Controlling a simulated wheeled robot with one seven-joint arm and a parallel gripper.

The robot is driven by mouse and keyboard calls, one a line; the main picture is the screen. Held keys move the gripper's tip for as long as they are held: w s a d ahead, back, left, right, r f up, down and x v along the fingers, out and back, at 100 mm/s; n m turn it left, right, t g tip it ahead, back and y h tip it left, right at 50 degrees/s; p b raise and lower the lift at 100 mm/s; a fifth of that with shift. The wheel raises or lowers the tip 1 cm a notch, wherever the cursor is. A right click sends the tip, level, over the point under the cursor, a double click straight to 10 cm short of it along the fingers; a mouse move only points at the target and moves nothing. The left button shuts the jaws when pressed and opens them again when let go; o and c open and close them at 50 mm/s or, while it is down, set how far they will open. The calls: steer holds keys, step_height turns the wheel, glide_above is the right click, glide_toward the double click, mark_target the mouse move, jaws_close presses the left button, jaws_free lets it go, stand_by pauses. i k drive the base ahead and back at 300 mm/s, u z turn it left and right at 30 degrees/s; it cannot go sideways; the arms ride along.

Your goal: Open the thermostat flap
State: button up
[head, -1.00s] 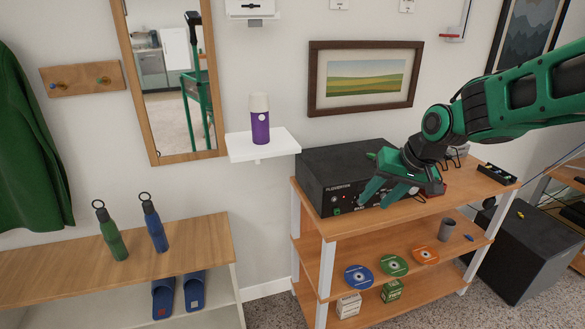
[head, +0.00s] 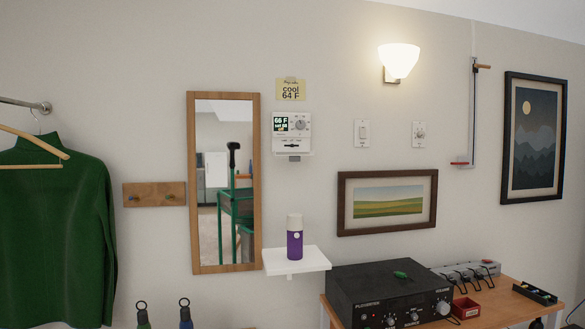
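The thermostat (head: 292,132) is a small white box on the wall, right of the mirror's top. Its dark display reads 66 F above a smaller line, with a round dial beside it and a dark slider slot below. A thin white ledge with a grey tab (head: 294,157) juts out at its lower edge; I cannot tell whether this is the flap, or how far the flap is open. My gripper is not in view.
Below, a white shelf (head: 297,262) holds a purple bottle (head: 295,239).

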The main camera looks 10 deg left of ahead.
mark_target(291, 158)
steer(key=k, duration=0.9)
steer(key=u, duration=0.5)
steer(key=i, duration=1.7)
steer(key=z, duration=0.6)
